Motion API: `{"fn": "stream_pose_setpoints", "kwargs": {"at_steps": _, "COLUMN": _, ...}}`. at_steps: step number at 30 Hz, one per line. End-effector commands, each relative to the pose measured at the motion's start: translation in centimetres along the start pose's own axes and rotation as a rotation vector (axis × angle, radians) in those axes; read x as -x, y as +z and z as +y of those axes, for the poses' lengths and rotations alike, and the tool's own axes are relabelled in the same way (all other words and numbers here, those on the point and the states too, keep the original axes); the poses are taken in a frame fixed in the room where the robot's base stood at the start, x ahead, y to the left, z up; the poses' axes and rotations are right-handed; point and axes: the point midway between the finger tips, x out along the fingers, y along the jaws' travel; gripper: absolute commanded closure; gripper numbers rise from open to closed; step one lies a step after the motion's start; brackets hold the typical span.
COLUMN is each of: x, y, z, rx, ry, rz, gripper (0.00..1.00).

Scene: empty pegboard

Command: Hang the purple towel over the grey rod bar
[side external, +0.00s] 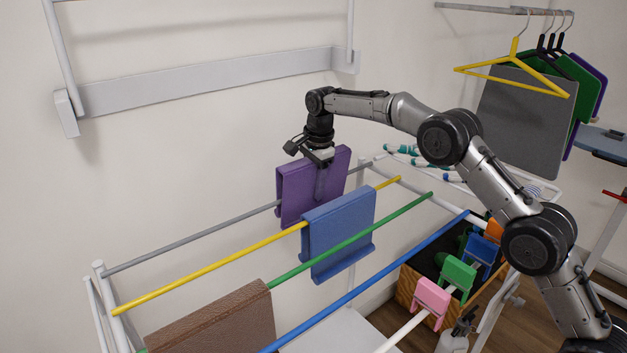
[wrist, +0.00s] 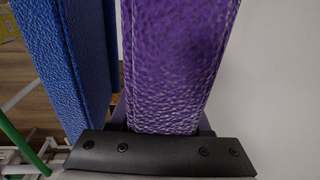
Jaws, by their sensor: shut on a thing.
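The purple towel (side external: 298,192) is draped at the grey rod bar (side external: 190,240), the rearmost bar of the drying rack, with its folded top above the bar. My gripper (side external: 322,160) is at the towel's top, pointing down and shut on it. In the wrist view the purple towel (wrist: 172,70) fills the middle, close above the dark gripper body (wrist: 160,155).
A blue towel (side external: 338,235) hangs on the yellow bar (side external: 200,266), just in front; it is close beside the purple one in the wrist view (wrist: 62,65). A brown towel (side external: 215,325) hangs on the green bar (side external: 395,210). The wall is behind; the grey bar's left part is free.

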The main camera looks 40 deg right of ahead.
Motion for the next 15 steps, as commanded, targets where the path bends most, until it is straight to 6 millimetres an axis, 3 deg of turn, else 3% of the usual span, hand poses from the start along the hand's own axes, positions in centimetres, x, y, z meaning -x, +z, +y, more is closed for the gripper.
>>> {"fn": "stream_pose_setpoints", "kwargs": {"at_steps": 15, "x": -2.1, "y": 0.0, "z": 0.1, "rx": 0.0, "ry": -0.002, "rz": 0.0, "gripper": 1.0}}
